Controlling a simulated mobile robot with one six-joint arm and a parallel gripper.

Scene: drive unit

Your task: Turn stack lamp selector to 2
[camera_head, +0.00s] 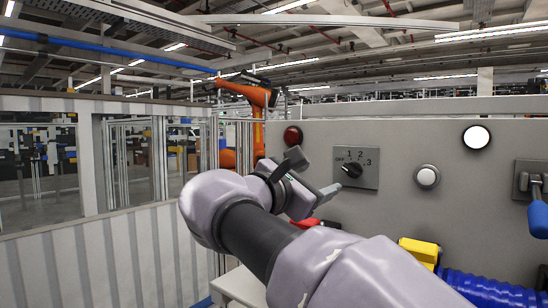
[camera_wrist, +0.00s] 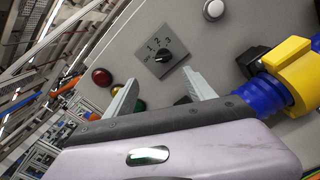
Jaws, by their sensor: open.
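The stack lamp selector is a black knob (camera_head: 351,169) on a grey square plate (camera_head: 369,180) marked OFF, 1, 2 and 3. Its pointer seems to face the OFF side, but it is small. The knob also shows in the wrist view (camera_wrist: 161,56), above the gap between my fingers. My gripper (camera_head: 314,173) is left of the plate in the head view. In the wrist view my gripper (camera_wrist: 161,92) has its two grey fingers wide apart with nothing between them. The fingers look apart from the knob.
A red lamp (camera_head: 292,137) is left of the plate. A white button (camera_head: 427,176), a round white lamp (camera_head: 476,137) and a blue-handled lever (camera_head: 538,214) are to its right. A yellow connector (camera_head: 420,250) with a blue hose (camera_head: 490,288) sits below. The panel face around the knob is clear.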

